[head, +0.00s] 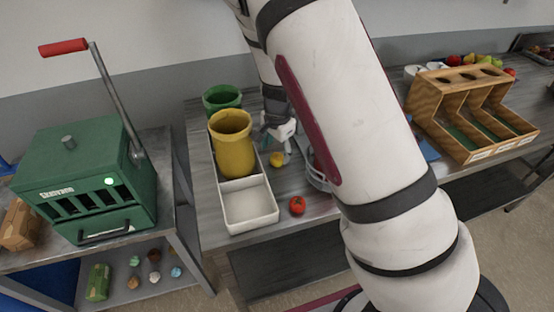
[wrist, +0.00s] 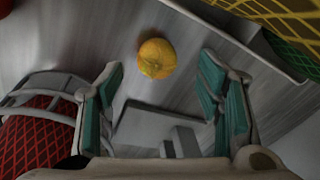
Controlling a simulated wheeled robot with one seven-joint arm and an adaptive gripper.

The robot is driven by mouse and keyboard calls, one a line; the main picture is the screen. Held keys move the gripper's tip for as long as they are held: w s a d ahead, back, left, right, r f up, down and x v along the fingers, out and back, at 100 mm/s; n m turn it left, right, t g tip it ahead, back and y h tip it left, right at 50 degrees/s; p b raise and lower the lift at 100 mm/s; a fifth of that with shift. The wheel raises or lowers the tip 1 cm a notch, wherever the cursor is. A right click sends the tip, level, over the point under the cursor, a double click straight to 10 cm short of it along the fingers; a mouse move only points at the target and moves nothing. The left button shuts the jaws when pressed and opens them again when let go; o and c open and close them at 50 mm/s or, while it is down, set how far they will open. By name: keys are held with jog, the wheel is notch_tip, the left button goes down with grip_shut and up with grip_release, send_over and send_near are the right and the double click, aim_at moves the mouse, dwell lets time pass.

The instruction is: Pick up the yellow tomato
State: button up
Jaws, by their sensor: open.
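The yellow tomato (head: 277,159) lies on the grey table in the head view, just right of the yellow bin. My gripper (head: 279,140) is close behind it, pointing down at the table. In the wrist view the tomato (wrist: 156,58) is ahead of the fingertips, roughly midway between them sideways. My gripper (wrist: 160,75) is open there, with its teal finger pads apart and nothing between them. The tomato is not touched by either finger in that view.
A yellow bin (head: 232,140), a green bin (head: 221,97) and a white tray (head: 249,205) stand left of the tomato. A red tomato (head: 297,205) lies nearer the table's front edge. A wire-sided basket (wrist: 40,120) is left in the wrist view. A wooden rack (head: 460,125) stands right.

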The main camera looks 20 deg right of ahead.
aim_at(277, 156)
jog(key=shift+w+d+f, duration=0.1)
jog(key=shift+f, duration=0.8)
jog(key=shift+w+d+f, duration=0.1)
jog(key=shift+f, duration=0.8)
jog(key=c, duration=1.1)
jog(key=shift+r, duration=0.1)
